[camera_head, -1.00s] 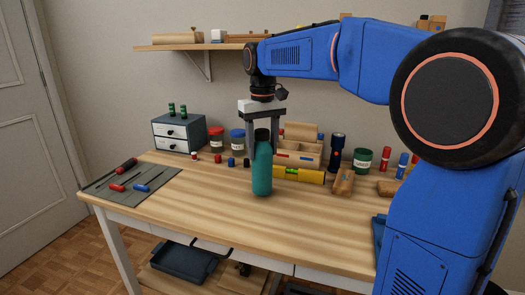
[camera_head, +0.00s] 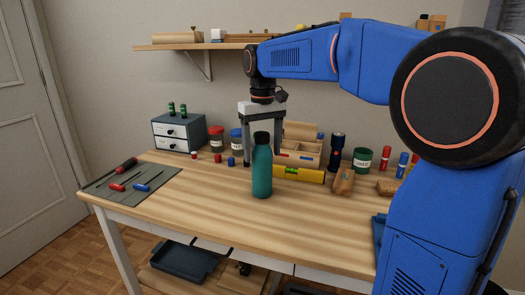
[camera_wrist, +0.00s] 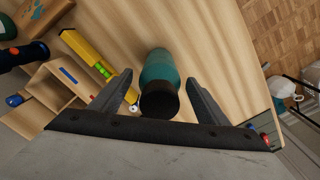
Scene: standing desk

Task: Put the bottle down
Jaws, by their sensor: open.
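The teal bottle (camera_head: 262,172) with a black cap stands upright on the wooden desk (camera_head: 215,205), near the middle. My gripper (camera_head: 262,158) points down at the bottle with its fingers spread. In the wrist view the bottle (camera_wrist: 160,68) lies between the two open fingers of my gripper (camera_wrist: 165,90), with visible space on both sides. The black cap (camera_wrist: 160,100) is nearest the palm. In the head view the bottle hides part of the gripper.
A yellow level (camera_head: 300,174), a wooden organizer (camera_head: 300,153), a dark flashlight (camera_head: 336,150) and a green tin (camera_head: 362,159) stand behind and right. Jars (camera_head: 216,138) and a small drawer unit (camera_head: 178,134) are back left. A tool mat (camera_head: 130,186) lies left. The desk's front is clear.

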